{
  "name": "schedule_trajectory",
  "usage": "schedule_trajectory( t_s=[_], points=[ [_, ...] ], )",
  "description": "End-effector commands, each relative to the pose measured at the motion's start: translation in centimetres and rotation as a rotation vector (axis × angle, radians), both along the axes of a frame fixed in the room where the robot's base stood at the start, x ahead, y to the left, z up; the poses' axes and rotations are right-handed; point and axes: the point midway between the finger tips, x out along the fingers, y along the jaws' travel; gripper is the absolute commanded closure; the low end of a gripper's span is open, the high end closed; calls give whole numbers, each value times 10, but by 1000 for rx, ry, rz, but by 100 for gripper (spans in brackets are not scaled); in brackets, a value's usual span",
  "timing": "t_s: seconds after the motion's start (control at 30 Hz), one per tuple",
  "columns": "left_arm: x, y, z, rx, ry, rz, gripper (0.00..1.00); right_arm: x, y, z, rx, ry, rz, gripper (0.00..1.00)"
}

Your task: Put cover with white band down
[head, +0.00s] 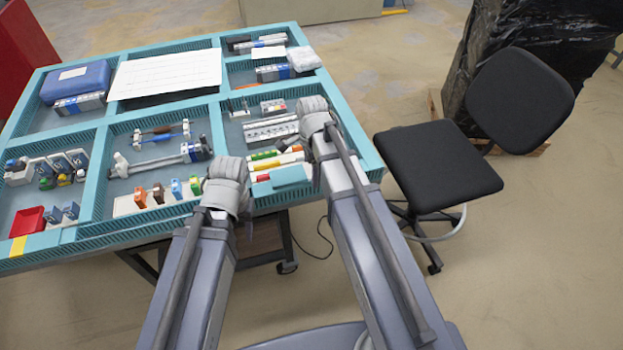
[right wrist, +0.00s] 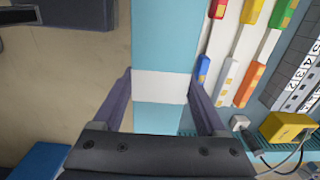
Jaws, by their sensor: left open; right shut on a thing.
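The teal cover with the white band (right wrist: 160,86) lies between the two fingers of my right gripper (right wrist: 160,88) in the right wrist view. The fingers are shut on it at the white band. In the head view, a teal piece that looks like this cover (head: 289,177) shows at the near right edge of the table, partly hidden by my right arm; its white band is not visible there. I cannot tell whether it touches anything below. My left gripper (head: 228,172) is open at the near edge, left of the cover; its fingertips are mostly hidden.
Coloured socket strips (right wrist: 232,55) lie just right of the cover in the right wrist view. A yellow block with a cable (right wrist: 288,130) is lower right. The teal divided table (head: 120,110) holds several parts. A black chair (head: 437,165) stands at right.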

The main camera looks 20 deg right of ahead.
Motion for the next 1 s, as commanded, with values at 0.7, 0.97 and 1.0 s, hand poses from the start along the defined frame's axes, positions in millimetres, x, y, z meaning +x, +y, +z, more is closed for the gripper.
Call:
schedule_trajectory(
  t_s=[0.7,0.97,1.0],
  points=[
    [0,0,-28,0,0,0,50,0,0,-28,0,0,0,100],
    [0,0,-30,0,0,0,50,0,0,-30,0,0,0,24],
    [0,0,-30,0,0,0,50,0,0,-30,0,0,0,20]
  ],
)
